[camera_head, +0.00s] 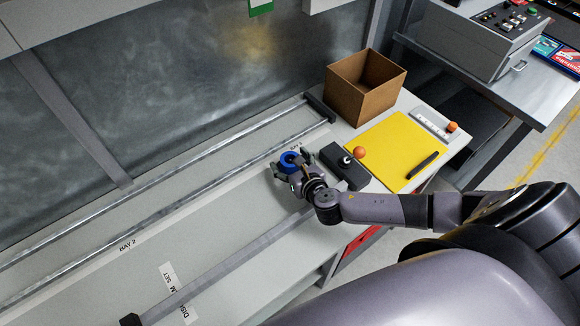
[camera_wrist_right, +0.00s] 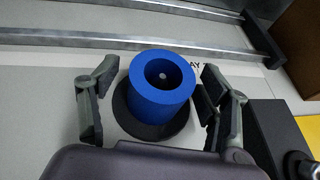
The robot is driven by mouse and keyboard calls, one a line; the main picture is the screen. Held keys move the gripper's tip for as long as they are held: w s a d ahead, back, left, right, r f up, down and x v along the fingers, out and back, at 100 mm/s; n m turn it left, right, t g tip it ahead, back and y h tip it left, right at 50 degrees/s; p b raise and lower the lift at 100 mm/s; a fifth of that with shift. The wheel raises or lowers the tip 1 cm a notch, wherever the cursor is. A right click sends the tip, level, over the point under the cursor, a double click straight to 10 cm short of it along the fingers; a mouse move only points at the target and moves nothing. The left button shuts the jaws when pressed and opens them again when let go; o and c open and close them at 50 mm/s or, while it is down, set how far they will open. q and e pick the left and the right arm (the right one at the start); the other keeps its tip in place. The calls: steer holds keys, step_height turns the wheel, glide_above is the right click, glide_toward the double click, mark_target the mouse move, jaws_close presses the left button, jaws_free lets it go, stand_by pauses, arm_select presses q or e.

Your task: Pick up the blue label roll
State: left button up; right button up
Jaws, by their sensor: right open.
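The blue label roll (camera_head: 289,158) stands upright on the grey bench surface beside the black joystick box. In the right wrist view the roll (camera_wrist_right: 160,84) shows a round hole in its top and sits on a round black base (camera_wrist_right: 152,127). My right gripper (camera_head: 290,168) is open, with one finger on each side of the roll; in the right wrist view the fingers (camera_wrist_right: 155,90) stand apart from it, the right one closer. My left gripper is not in view.
A black joystick box (camera_head: 338,162) with an orange ball (camera_head: 359,152) stands right of the roll. Beyond are a yellow mat (camera_head: 390,145) with a black pen (camera_head: 423,165), and an open cardboard box (camera_head: 350,95). Metal rails (camera_head: 180,208) run along the bench to the left.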

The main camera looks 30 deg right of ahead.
steer(key=shift+s, duration=0.1)
steer(key=shift+c, duration=0.7)
steer(key=c, duration=1.2)
steer(key=shift+o, duration=0.2)
steer(key=shift+r, duration=0.15)
